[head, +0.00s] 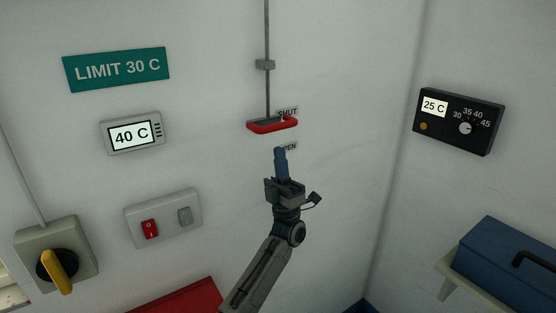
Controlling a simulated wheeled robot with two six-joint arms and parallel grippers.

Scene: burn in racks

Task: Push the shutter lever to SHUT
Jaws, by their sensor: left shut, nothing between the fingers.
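The shutter lever is a red handle (265,128) at the lower end of a thin grey rod (267,90) on the wall. The handle stands just under the SHUT label (288,111) and slightly overlaps its lower edge. The OPEN label (290,146) is lower down, and my gripper hides its first letter. My left gripper (280,152) points up, with its blue fingers shut and empty. Its tips appear a little below the red handle, with a small gap in the picture. I cannot tell its depth to the wall. My right gripper is out of view.
At left are a LIMIT 30 C sign (117,69), a 40 C display (132,134), a switch plate (163,218) and a yellow rotary knob (57,272). At right are a black 25 C dial box (458,121) and a blue case (510,262) on a shelf (462,280).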

